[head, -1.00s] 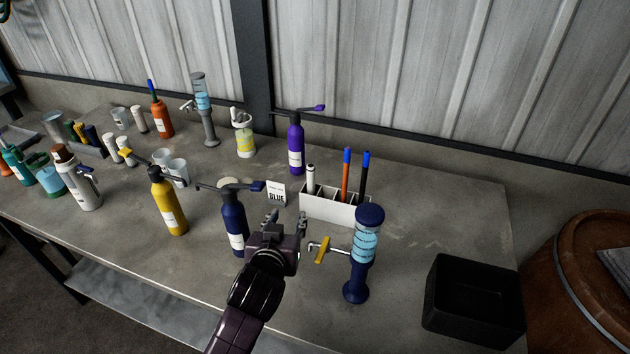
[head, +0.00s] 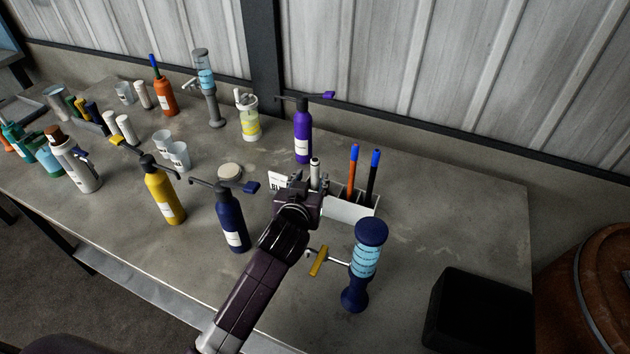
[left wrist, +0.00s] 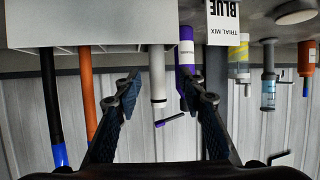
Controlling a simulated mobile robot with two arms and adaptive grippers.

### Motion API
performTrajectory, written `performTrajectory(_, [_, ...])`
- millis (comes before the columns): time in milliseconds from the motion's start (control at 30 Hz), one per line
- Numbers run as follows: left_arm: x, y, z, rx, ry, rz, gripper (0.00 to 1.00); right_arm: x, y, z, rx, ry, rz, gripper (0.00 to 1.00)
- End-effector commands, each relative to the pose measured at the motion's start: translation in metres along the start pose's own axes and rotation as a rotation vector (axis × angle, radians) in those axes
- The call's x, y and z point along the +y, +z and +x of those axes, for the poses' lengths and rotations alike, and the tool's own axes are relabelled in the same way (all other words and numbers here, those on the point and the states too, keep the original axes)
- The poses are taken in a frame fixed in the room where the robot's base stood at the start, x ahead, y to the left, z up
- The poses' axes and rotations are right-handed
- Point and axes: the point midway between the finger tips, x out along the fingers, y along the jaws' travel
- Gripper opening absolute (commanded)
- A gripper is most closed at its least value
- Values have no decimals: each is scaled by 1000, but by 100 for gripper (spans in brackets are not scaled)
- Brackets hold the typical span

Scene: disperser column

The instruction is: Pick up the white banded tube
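The white banded tube (head: 315,172) stands upright in a compartment of the white rack (head: 349,209), with a dark band near its top. In the left wrist view, which is upside down, the tube (left wrist: 157,75) hangs down from the rack (left wrist: 80,25). My left gripper (head: 311,184) is at the rack in front of the tube and hides part of the rack. In the left wrist view the fingers of the gripper (left wrist: 163,90) are spread, with the tube seen in the gap between them. I cannot tell whether the tube is between the fingertips or just beyond. My right gripper is not in view.
An orange marker (head: 353,172) and a black marker (head: 373,176) with blue tops share the rack. A "BLUE" card (left wrist: 227,22) is beside it. A dark blue bottle (head: 232,220), a blue dispenser column (head: 366,265) and a black bin (head: 480,310) stand nearby.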

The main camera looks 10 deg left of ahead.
Motion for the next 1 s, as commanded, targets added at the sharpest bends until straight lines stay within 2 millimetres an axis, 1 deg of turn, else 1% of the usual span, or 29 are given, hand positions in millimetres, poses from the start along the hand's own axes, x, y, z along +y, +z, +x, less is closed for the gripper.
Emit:
performTrajectory(33, [2, -4, 6, -1, -1, 2, 37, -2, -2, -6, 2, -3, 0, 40])
performTrajectory(100, [4, -5, 14, 0, -1, 2, 37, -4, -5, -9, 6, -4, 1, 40])
performTrajectory(200, [3, -4, 26, 0, -1, 2, 37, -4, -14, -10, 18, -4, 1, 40])
performTrajectory(300, [3, -2, 33, -1, -2, 1, 37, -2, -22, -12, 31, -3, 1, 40])
performTrajectory(400, [3, -2, 36, 0, -1, 1, 37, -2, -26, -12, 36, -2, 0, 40])
performTrajectory(600, [3, -2, 37, 0, -1, 0, 37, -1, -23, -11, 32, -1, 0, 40])
performTrajectory(667, [3, -2, 37, 0, -1, 0, 32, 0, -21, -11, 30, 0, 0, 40])
performTrajectory(933, [3, -2, 36, 0, -1, 0, 2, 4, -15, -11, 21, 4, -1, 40])
performTrajectory(967, [3, -2, 36, 0, -1, 0, 0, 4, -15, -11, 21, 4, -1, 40])
performTrajectory(1000, [3, -2, 36, 0, -1, 0, 0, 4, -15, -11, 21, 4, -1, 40])
